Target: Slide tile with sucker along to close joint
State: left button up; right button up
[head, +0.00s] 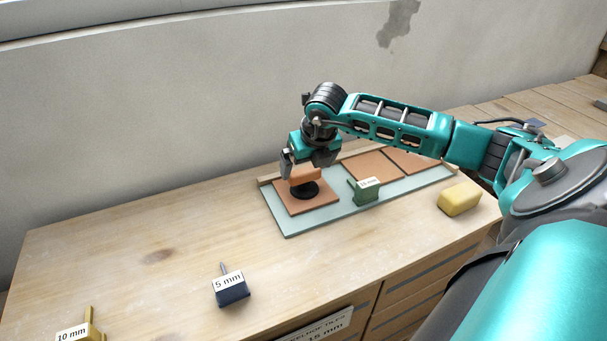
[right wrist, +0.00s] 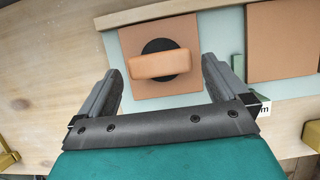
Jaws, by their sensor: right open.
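A terracotta tile (head: 289,204) lies on a pale green board (head: 287,228). A sucker with a black cup (head: 305,191) and an orange handle (head: 304,175) stands on it. My right gripper (head: 305,165) is open above the handle. In the right wrist view the handle (right wrist: 160,64) lies between the fingertips, with space at both sides. A neighbouring tile (right wrist: 284,35) lies to the right, apart from the sucker's tile, with bare board in the joint. A green spacer (head: 364,192) with a partly readable label stands near that joint, partly hidden in the wrist view. My left gripper is not seen.
A wooden strip (head: 265,181) runs along the board's back edge. A yellow block (head: 459,198) stands right of the board. A dark 5 mm spacer (head: 231,290) and a yellow 10 mm spacer (head: 96,332) stand near the front. The left of the bench (head: 120,230) is clear.

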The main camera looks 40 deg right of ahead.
aim_at(305, 170)
jog(key=shift+x, duration=2.75)
jog(key=shift+c, duration=0.2)
jog(key=c, duration=1)
jog(key=shift+s+d+b, duration=0.2)
jog(key=shift+s+d, duration=0.05)
jog(key=shift+d, duration=0.55)
jog(key=shift+s+d+b, duration=0.2)
jog(key=shift+d+b, duration=0.05)
jog(key=shift+d, duration=0.55)
jog(key=shift+s+d+b, duration=0.2)
jog(key=shift+s+d, duration=0.05)
jog(key=shift+d, duration=0.5)
